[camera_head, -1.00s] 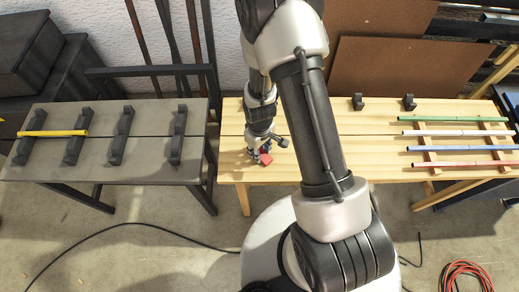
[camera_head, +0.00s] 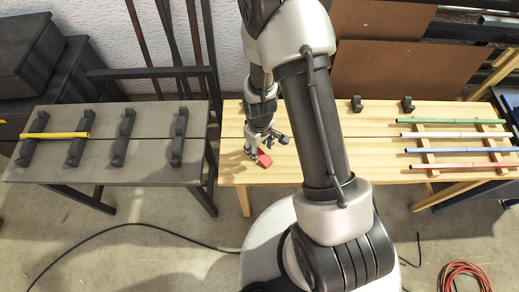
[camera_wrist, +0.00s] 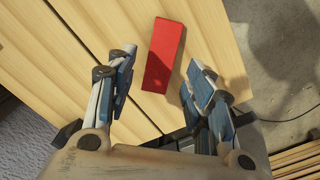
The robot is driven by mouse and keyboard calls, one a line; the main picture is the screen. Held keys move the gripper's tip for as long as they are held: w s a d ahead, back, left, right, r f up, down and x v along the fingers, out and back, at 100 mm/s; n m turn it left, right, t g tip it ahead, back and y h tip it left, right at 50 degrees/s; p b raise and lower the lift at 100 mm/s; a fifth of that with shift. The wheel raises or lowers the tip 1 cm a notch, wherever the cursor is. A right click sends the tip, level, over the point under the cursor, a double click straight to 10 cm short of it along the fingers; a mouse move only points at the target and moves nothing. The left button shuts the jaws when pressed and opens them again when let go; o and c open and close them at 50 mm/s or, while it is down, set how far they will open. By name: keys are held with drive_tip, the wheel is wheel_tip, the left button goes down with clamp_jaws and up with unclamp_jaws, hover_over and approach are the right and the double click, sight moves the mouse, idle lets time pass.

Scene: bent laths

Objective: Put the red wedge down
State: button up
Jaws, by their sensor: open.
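The red wedge (camera_head: 264,158) lies on the light wooden bench (camera_head: 235,173), near its left front part. In the wrist view the red wedge (camera_wrist: 164,55) shows whole, flat on the planks, ahead of and between the fingers. My gripper (camera_head: 259,152) is just above the bench beside the wedge. In the wrist view my gripper (camera_wrist: 157,82) has its two blue-grey fingers spread wide, with a clear gap to the wedge on both sides. Nothing is held.
On the bench's right, green, white, blue and red laths (camera_head: 460,151) lie across wooden strips. Two black blocks (camera_head: 357,104) stand at the back. A grey table (camera_head: 100,174) at left bears black holders and a yellow lath (camera_head: 54,135). A gap separates the two surfaces.

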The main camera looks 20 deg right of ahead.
wheel_tip(320, 180, up, 9)
drive_tip(key=p, duration=0.3)
wheel_tip(320, 180, up, 8)
drive_tip(key=m+t, duration=0.1)
hover_over(259, 152)
drive_tip(key=s+r+m+t, duration=0.1)
drive_tip(key=s+r, duration=0.3)
drive_tip(key=r, duration=0.8)
drive_tip(key=s+r+m+t, duration=0.2)
drive_tip(key=s+r+m, duration=0.1)
drive_tip(key=s+r, duration=0.8)
drive_tip(key=shift+s+r+t, duration=0.15)
drive_tip(key=shift+s+t, duration=0.15)
drive_tip(key=shift+s, duration=0.45)
drive_tip(key=shift+c, duration=0.3)
